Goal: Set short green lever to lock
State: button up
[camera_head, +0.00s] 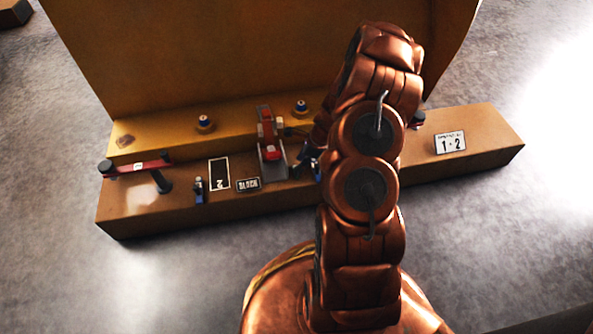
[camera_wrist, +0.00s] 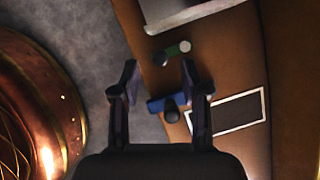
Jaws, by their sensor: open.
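The short green lever (camera_wrist: 172,52) shows in the wrist view, lying slanted on the brown surface with a pale round end at its right. It is just beyond my gripper's fingertips. My gripper (camera_wrist: 158,80) is open, with its two dark fingers spread and nothing held between them. A blue lever (camera_wrist: 158,104) with a dark knob shows below the green one, between the fingers in the picture. Whether the fingers touch either lever I cannot tell. In the head view, my arm hides much of this area, and I cannot make out the green lever.
The brown casting ledge (camera_head: 480,155) carries a red-handled clamp (camera_head: 270,150), a red bar (camera_head: 140,166), a BLOCK label (camera_head: 248,184), a dark framed plate (camera_head: 219,173) and a small blue lever (camera_head: 199,190). A tall yellow-brown wall (camera_head: 200,50) stands behind.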

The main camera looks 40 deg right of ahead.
jog(key=b+x, duration=0.1)
jog(key=x, duration=0.3)
jog(key=shift+f+b, duration=0.2)
jog(key=shift+b, duration=0.1)
grip_shut()
